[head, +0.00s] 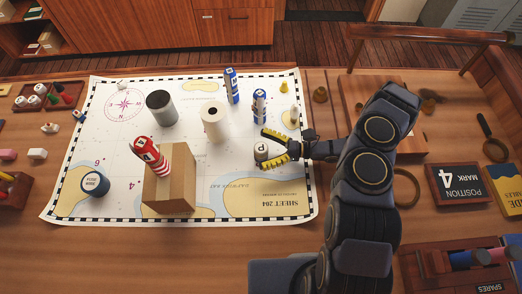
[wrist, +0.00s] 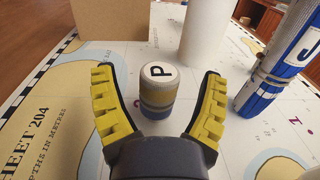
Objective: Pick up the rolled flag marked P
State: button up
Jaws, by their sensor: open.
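The piece marked P (wrist: 158,90) is a short upright cylinder with a white top bearing a black P and yellowish and blue bands on its side. It stands on the chart and also shows in the head view (head: 261,152). My gripper (head: 267,149) is open, with one yellow-padded finger on each side of it. In the wrist view the piece stands between and slightly beyond the fingers, with a gap on both sides. Its lower front is partly close to my dark palm, and nothing is held.
A cardboard box (head: 170,192) with a red-and-white roll (head: 150,158) stands left. A white roll (head: 213,125), a dark-topped cylinder (head: 161,108) and blue-and-white rolls (head: 259,106) (head: 232,86) stand behind.

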jog(key=shift+a, duration=0.45)
jog(key=c, duration=1.1)
jog(key=shift+c, duration=0.2)
